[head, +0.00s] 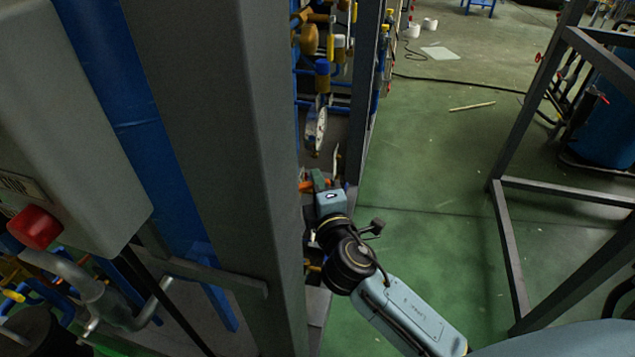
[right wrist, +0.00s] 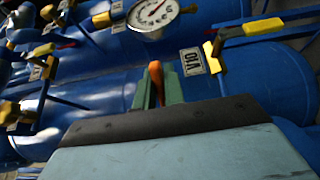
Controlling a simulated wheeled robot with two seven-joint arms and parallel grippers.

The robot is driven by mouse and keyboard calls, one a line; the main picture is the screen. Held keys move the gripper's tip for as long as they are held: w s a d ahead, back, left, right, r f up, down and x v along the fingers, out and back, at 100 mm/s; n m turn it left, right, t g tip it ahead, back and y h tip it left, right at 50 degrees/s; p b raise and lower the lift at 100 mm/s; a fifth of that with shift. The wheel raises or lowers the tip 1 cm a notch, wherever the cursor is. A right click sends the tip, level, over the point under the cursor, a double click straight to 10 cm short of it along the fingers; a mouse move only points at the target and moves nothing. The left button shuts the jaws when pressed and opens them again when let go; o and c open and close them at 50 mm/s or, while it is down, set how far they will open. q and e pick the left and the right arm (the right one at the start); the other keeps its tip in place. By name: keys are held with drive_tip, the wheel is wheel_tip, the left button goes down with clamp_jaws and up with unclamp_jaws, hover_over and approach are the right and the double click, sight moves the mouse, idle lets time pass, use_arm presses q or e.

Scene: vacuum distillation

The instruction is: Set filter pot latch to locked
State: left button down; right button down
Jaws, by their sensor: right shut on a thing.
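My right gripper (head: 319,181) reaches between the grey posts at the centre of the head view. In the right wrist view its two green fingers (right wrist: 158,92) are shut on an orange handle (right wrist: 156,75), which appears to be the filter pot latch. The handle stands up between the fingers against a large blue vessel or pipe (right wrist: 105,92). Its lower part and its pivot are hidden by the gripper. In the head view a bit of orange (head: 305,185) shows just left of the fingers. My left gripper is in neither view.
A pressure gauge (right wrist: 154,14) sits just beyond the handle. A V10 tag (right wrist: 192,61) and a yellow-handled valve (right wrist: 262,27) are to its right. A wide grey post (head: 205,150) stands close left of my arm. Green floor (head: 430,150) is open to the right.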

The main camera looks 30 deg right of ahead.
idle(0.4)
drive_tip(key=c, duration=1.5)
unclamp_jaws()
drive_tip(key=shift+s, duration=0.1)
